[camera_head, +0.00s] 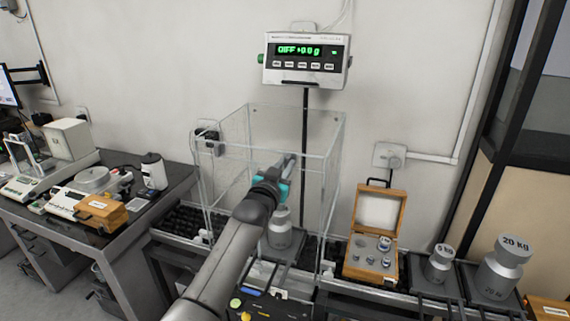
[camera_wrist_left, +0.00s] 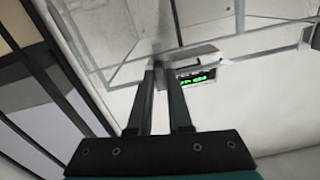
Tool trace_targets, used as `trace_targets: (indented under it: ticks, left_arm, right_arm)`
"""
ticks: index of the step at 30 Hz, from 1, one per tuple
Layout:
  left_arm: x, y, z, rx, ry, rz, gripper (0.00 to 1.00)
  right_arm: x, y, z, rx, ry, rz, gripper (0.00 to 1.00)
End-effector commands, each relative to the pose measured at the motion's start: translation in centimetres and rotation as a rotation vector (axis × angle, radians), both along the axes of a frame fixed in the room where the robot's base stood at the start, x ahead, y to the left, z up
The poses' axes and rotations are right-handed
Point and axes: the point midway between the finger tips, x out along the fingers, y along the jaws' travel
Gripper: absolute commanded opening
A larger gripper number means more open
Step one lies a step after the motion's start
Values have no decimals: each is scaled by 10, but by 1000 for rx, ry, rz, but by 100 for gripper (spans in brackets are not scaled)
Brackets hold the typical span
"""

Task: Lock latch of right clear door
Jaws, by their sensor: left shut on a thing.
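The clear box (camera_head: 335,150) has transparent walls and stands around a grey weight (camera_head: 280,236) on a platform. Its right clear door blends with the other panes, so I cannot tell how far it stands open. My left gripper (camera_head: 289,161) is at the upper middle of the box, at the clear panes. In the left wrist view my left gripper (camera_wrist_left: 162,70) has its two fingers close together at a clear pane edge. It is shut on a small part there, which looks like the latch; the fingers mostly hide it. My right gripper is not in view.
To the right are an open wooden weight case (camera_head: 376,210), a 5 kg weight (camera_head: 440,263) and a 20 kg weight (camera_head: 502,268). A bench (camera_head: 150,208) stands left.

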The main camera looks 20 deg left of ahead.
Motion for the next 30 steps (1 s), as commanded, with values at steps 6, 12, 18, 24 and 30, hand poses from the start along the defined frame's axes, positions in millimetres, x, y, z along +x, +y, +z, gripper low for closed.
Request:
trace_targets:
  ticks: [6, 12, 18, 24, 30]
  left_arm:
    - [0, 0, -1, -115, 6, 0, 0]
    - [0, 0, -1, -167, 9, 0, 0]
    - [0, 0, -1, -185, 9, 0, 0]
    - [0, 0, -2, -187, 9, 0, 0]
    - [0, 0, -1, -187, 9, 0, 26]
  right_arm:
    - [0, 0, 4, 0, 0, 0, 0]
    - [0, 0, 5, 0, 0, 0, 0]
    - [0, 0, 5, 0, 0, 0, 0]
    - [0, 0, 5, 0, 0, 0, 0]
    - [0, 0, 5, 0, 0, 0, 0]
